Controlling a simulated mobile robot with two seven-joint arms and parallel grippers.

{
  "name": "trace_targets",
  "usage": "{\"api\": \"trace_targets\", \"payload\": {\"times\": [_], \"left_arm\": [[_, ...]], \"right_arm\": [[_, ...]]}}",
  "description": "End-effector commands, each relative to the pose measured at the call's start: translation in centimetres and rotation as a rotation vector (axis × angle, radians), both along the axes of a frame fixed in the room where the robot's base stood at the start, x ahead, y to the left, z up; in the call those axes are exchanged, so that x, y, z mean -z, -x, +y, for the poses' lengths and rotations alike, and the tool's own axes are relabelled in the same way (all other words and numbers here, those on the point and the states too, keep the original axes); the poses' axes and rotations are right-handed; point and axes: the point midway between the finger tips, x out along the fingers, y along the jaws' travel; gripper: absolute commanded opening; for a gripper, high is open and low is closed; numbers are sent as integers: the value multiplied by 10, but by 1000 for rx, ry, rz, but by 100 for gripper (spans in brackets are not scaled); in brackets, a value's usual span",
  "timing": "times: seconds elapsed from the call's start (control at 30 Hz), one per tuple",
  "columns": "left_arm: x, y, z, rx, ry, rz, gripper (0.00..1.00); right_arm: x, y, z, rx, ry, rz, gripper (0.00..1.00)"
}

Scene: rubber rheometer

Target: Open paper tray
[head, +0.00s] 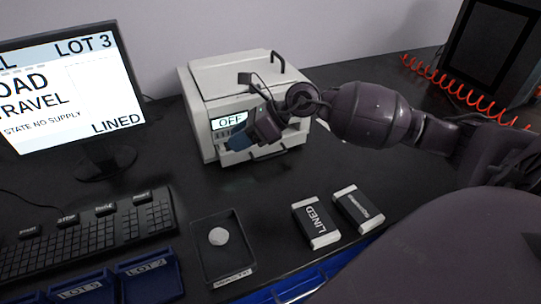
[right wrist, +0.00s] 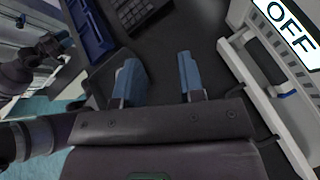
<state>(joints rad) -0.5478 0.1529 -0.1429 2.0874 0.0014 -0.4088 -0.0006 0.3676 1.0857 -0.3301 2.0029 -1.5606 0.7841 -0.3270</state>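The white printer (head: 225,80) stands at the back of the dark desk, with a display reading OFF (head: 229,121). Its paper tray front (head: 266,153) is low on the front face, partly hidden by my right gripper. My right gripper (head: 240,143) is in front of the printer. Its blue fingers (right wrist: 160,82) are spread with nothing between them. My left gripper is not seen.
A monitor (head: 70,80) and keyboard (head: 90,235) are at the left. A small black tray (head: 241,270) holds a pale disc (head: 218,237). A block marked LINED (head: 316,222) and another block (head: 359,208) lie at front. Blue bins (head: 148,275) line the front left.

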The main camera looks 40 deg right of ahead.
Motion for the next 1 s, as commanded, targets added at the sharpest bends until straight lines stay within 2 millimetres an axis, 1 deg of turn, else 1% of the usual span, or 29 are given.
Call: {"api": "trace_targets", "payload": {"times": [0.03,0.2,0.33,0.5,0.6,0.8,0.87,1.0], "left_arm": [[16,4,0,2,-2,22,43],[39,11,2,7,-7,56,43],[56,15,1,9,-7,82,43],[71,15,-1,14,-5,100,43],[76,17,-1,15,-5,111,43],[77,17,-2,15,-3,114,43],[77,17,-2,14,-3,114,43],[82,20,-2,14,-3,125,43]], "right_arm": [[13,-1,-6,-48,92,4,36],[24,1,-30,-199,398,11,36],[29,2,-56,-291,629,31,36],[27,1,-87,-373,880,70,36],[23,2,-100,-398,979,90,36],[18,2,-111,-415,1057,106,36],[21,2,-111,-415,1058,107,36],[38,-1,-111,-416,1055,109,36]]}}
